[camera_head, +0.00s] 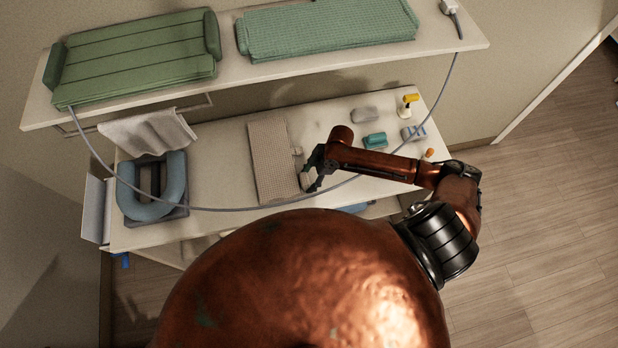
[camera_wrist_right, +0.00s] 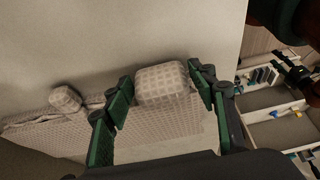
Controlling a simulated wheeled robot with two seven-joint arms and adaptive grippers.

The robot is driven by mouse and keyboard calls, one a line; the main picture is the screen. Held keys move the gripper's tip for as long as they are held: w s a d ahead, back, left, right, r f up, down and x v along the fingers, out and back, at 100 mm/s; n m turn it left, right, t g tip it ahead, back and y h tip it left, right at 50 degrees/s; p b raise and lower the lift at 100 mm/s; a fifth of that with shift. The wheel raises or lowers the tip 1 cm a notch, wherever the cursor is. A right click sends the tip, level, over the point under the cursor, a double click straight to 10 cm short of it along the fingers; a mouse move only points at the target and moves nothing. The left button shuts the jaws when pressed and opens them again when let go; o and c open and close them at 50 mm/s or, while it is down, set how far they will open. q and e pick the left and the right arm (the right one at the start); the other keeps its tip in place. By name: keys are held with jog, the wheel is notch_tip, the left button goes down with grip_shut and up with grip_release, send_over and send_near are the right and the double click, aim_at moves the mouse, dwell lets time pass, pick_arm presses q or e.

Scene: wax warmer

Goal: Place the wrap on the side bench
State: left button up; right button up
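The wrap looks like a beige waffle-patterned flat panel (camera_head: 270,165) lying on the lower bench. Two small padded tabs stand at its right edge. In the right wrist view the panel (camera_wrist_right: 180,118) stretches behind the fingers, with the nearer tab (camera_wrist_right: 162,84) and the farther tab (camera_wrist_right: 65,98). My right gripper (camera_head: 311,172) is at the panel's right edge. In the right wrist view its green-padded fingers (camera_wrist_right: 160,86) stand apart on either side of the nearer tab, with narrow gaps showing. My left gripper is not in view.
The bench (camera_head: 215,145) also holds a blue horseshoe cushion (camera_head: 140,205), a white towel (camera_head: 150,130), a teal item (camera_head: 375,140), a grey block (camera_head: 365,114) and a yellow-topped bottle (camera_head: 408,105). An upper shelf (camera_head: 300,62) with green pads overhangs the back. A cable loops across.

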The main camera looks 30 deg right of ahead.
jog(key=shift+o, duration=1.2)
jog(key=shift+r, duration=0.1)
jog(key=shift+d+r, duration=0.15)
jog(key=shift+r, duration=0.1)
jog(key=b+v, duration=0.1)
jog(key=v, duration=1)
jog(key=shift+r, duration=0.2)
